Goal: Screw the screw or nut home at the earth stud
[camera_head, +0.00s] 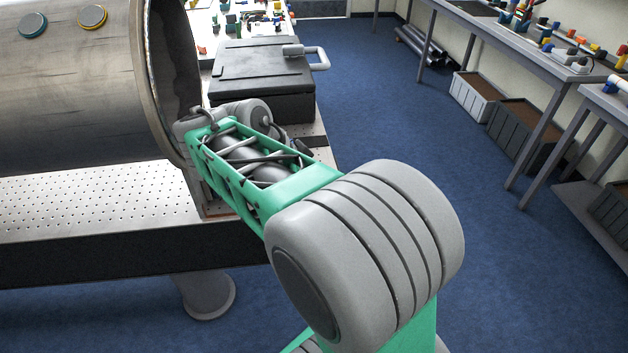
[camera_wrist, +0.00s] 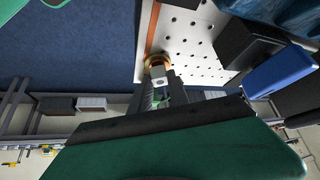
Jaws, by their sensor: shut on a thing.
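In the wrist view my gripper (camera_wrist: 159,76) reaches to the edge of the perforated table plate (camera_wrist: 188,42). Its grey fingers are shut on a small piece at their tips. A round brass-coloured piece (camera_wrist: 157,60), which looks like the nut or the stud's collar, shows right at the tips, on or close against the copper-coloured strip (camera_wrist: 152,30) along the plate's edge. The fingers cover most of it, so I cannot tell nut from stud or see any thread. In the head view my arm hides the fingertips and the stud.
A large metal pipe (camera_head: 75,95) lies on the table (camera_head: 80,205) at left in the head view. A black case (camera_head: 262,80) with a grey handle stands behind my arm. Blue floor (camera_head: 400,120) is clear to the right, before side benches (camera_head: 490,35) and crates (camera_head: 520,128).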

